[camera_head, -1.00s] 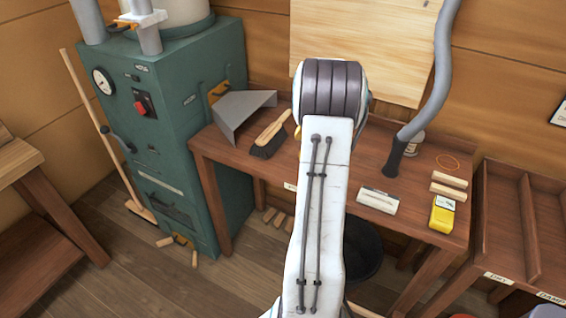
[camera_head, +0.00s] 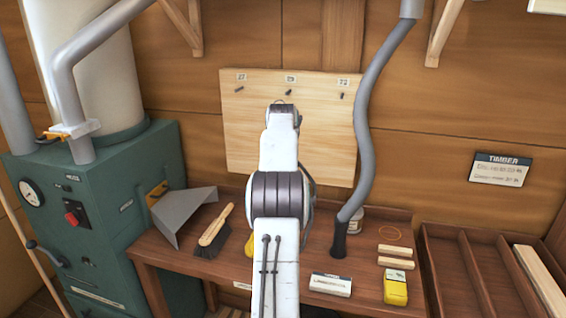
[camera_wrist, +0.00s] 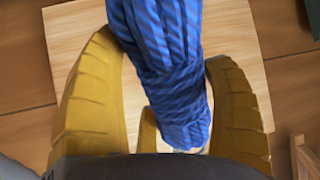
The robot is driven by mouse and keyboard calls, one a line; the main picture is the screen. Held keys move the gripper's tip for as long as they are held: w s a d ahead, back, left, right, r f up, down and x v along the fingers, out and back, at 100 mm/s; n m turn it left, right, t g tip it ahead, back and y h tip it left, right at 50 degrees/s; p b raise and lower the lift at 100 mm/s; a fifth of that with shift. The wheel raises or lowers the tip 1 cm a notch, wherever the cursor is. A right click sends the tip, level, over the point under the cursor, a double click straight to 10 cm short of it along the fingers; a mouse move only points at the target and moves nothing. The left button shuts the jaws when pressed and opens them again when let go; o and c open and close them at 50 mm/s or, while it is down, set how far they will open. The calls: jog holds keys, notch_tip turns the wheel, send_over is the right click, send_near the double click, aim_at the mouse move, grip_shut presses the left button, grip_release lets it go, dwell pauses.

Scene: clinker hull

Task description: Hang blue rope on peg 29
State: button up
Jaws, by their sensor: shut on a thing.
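The blue rope (camera_wrist: 165,85) is a thick bundle that fills the middle of the wrist view. In the head view, my arm hides the gripper and the rope. The light wooden peg board (camera_head: 240,130) is on the back wall and carries three labels, which read 27, 29 and 72. Peg 29 (camera_head: 289,92) is the middle one, just above the end of my arm in the picture. The board (camera_wrist: 235,50) shows behind the rope in the wrist view; no peg shows there.
Below the board is a workbench (camera_head: 180,262) with a dustpan (camera_head: 182,213), a brush (camera_head: 214,232), a yellow box (camera_head: 396,287) and wooden blocks (camera_head: 395,255). A grey hose (camera_head: 367,110) hangs right of the board. A green machine (camera_head: 110,225) stands at left.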

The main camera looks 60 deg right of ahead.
jog(key=shift+w+d+r+t+h, duration=0.1)
jog(key=shift+d+r+t+h, duration=0.15)
jog(key=shift+r+h, duration=0.3)
jog(key=shift+r+t+h, duration=0.15)
jog(key=shift+t+h, duration=0.1)
jog(key=shift+h, duration=0.1)
jog(key=shift+w+d, duration=0.15)
jog(key=shift+d, duration=0.15)
